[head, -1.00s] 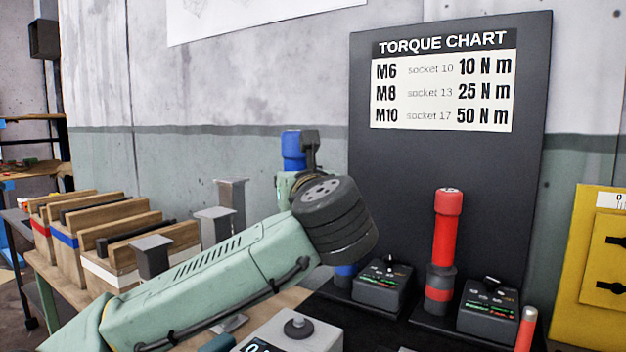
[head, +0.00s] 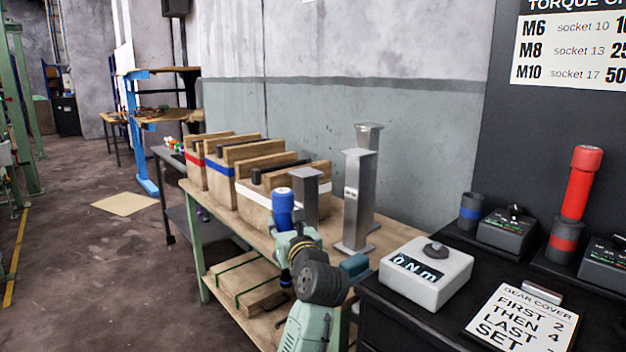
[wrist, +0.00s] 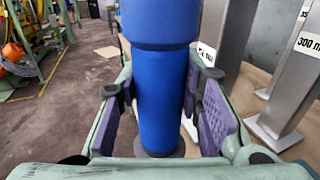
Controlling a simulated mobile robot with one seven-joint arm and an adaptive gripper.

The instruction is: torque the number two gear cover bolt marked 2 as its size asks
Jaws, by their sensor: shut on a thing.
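My gripper (wrist: 160,120) is shut on the blue torque tool (wrist: 160,75), which stands upright between its purple pads. In the head view the tool's blue top (head: 283,205) shows above my gripper (head: 293,243), in front of the wooden bench. The torque chart (head: 570,50) is cut off at the right; M6 with socket 10, M8 with socket 13 and M10 with socket 17 are readable. A gear cover card (head: 518,318) reads FIRST 2, THEN 4, LAST SET. The bolt marked 2 is in neither view.
A white box reading 0 N m (head: 445,284) sits on the black bench. Beyond it are an empty blue-banded holder (head: 470,212) and a red tool (head: 581,185) in its holder. Grey posts (head: 357,200) and banded wooden bins (head: 258,205) stand on the wooden bench (head: 330,238). Floor at left is open.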

